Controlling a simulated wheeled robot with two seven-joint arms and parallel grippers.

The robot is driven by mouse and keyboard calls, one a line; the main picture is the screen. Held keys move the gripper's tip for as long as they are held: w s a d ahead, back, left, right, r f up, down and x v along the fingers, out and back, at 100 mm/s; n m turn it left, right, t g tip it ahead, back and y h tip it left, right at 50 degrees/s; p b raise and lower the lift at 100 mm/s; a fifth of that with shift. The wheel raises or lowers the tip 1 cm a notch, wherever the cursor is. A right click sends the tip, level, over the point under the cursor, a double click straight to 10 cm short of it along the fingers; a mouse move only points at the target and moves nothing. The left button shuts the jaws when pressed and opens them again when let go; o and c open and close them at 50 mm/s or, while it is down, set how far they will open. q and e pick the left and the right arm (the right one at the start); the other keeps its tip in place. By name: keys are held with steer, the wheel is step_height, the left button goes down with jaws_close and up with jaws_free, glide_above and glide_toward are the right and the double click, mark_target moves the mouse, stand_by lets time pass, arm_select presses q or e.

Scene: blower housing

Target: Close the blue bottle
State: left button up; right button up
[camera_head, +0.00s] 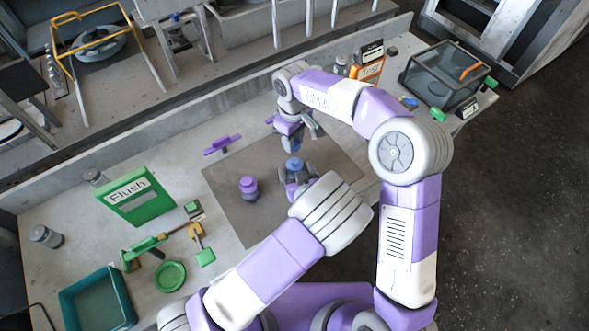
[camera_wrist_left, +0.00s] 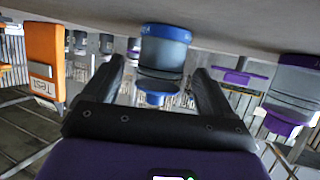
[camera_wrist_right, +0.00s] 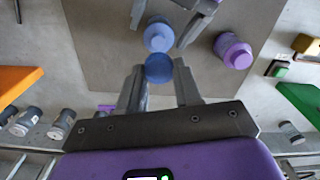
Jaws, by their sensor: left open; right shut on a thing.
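The blue bottle (camera_head: 294,163) stands on the grey mat, between the two fingers of my left gripper (camera_head: 296,178). In the left wrist view the bottle (camera_wrist_left: 163,50) appears upside down between the open, spread fingers. My right gripper (camera_wrist_right: 158,82) is shut on a round blue cap (camera_wrist_right: 158,68). In the right wrist view the bottle (camera_wrist_right: 157,32) is just beyond the cap, slightly offset from it. In the head view my right gripper (camera_head: 291,141) is above and behind the bottle. I cannot tell whether cap and bottle touch.
A purple-capped bottle (camera_head: 249,188) stands on the mat (camera_head: 230,213) left of the blue one. A purple part (camera_head: 222,145) lies behind. A green "Flush" box (camera_head: 137,196), green tools and a teal tray (camera_head: 97,298) are left. A dark bin (camera_head: 443,77) stands right.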

arm_select(q)
steer(key=shift+c, duration=0.5)
steer(key=c, duration=1.5)
jaws_close()
arm_select(e)
glide_above(294, 161)
steer(key=shift+w+f, duration=0.1)
steer(key=shift+f, duration=2.4)
steer(key=shift+f, duration=0.85)
steer(key=shift+f, duration=0.6)
